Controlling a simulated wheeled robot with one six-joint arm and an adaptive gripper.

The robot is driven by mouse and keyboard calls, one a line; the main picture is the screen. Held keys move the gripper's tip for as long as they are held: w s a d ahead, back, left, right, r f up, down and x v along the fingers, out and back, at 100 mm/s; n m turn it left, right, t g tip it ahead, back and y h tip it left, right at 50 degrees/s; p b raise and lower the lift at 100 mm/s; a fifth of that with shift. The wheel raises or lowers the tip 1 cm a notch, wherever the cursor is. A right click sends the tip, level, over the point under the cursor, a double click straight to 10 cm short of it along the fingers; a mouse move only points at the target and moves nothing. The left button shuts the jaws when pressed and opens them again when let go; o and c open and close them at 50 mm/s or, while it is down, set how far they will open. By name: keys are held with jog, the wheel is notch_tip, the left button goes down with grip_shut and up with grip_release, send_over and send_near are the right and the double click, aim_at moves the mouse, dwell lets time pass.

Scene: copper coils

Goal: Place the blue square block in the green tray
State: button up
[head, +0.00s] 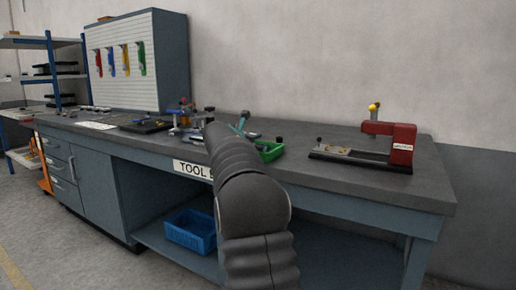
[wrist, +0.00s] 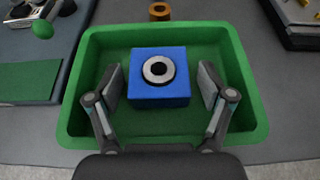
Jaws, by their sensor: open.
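In the wrist view the blue square block (wrist: 158,92), with a pale ring around a dark hole on its top, sits inside the green tray (wrist: 249,97). My gripper (wrist: 164,88) is open, with one finger on each side of the block and a visible gap at both sides. In the head view the green tray (head: 270,152) is on the workbench, partly hidden by my arm. My gripper is mostly hidden behind my arm there, and the block cannot be made out.
A copper-coloured ring (wrist: 159,11) lies just beyond the tray. A green pad (wrist: 31,75) is left of it. A red machine on a black base (head: 402,146) stands to the right on the workbench (head: 432,183). A pegboard cabinet (head: 125,90) stands at the back left.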

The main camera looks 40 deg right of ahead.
jog(key=v, duration=1.1)
jog(key=shift+r, duration=0.2)
jog(key=s+a+f+m+y, duration=0.4)
jog(key=s+a+f+m, duration=0.3)
jog(key=s+a, duration=0.3)
jog(key=s+a+f+m+y, duration=0.4)
jog(key=s+a+f+m, duration=0.4)
jog(key=s+a, duration=0.3)
jog(key=s+a+f+m+y, duration=0.4)
jog(key=s+a+f+m, duration=0.3)
jog(key=s, duration=0.9)
jog(key=a, duration=0.3)
jog(key=shift+s+a+f+m+t, duration=0.2)
jog(key=shift+a+f+m+t, duration=0.1)
